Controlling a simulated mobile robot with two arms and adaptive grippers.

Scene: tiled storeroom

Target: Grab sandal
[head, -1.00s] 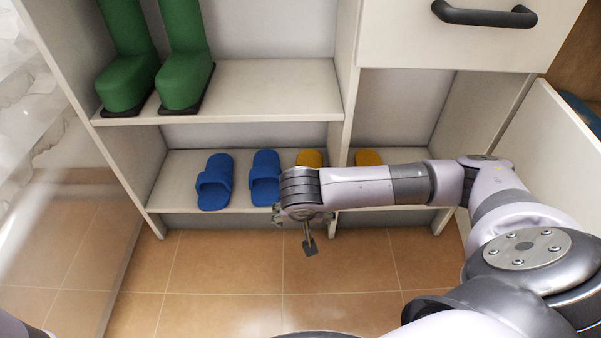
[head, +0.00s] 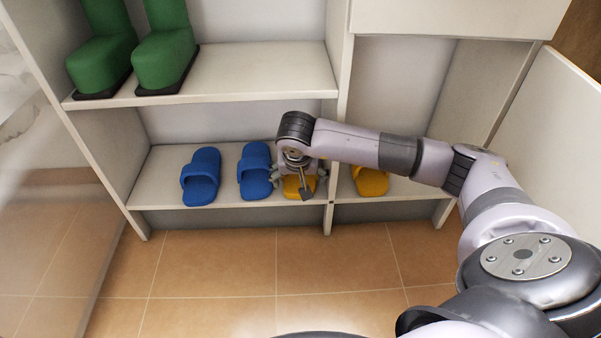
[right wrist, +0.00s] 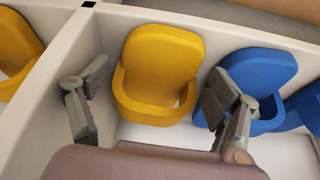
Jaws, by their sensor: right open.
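A yellow sandal (head: 291,187) lies on the lower shelf, just left of the divider, partly hidden by my right gripper (head: 299,181). In the right wrist view this yellow sandal (right wrist: 160,62) lies between the two spread, open fingers, which do not close on it. The right finger is between it and a blue sandal (right wrist: 262,72). A second yellow sandal (head: 371,181) lies right of the divider; it also shows in the right wrist view (right wrist: 14,45). Two blue sandals (head: 201,177) (head: 256,171) lie to the left on the same shelf. My left gripper is out of view.
The lower shelf (head: 160,190) has an upper shelf (head: 250,78) above it, with green boots (head: 164,55) on it. A vertical divider (head: 338,120) stands close right of the gripper. The tiled floor (head: 220,265) in front is clear.

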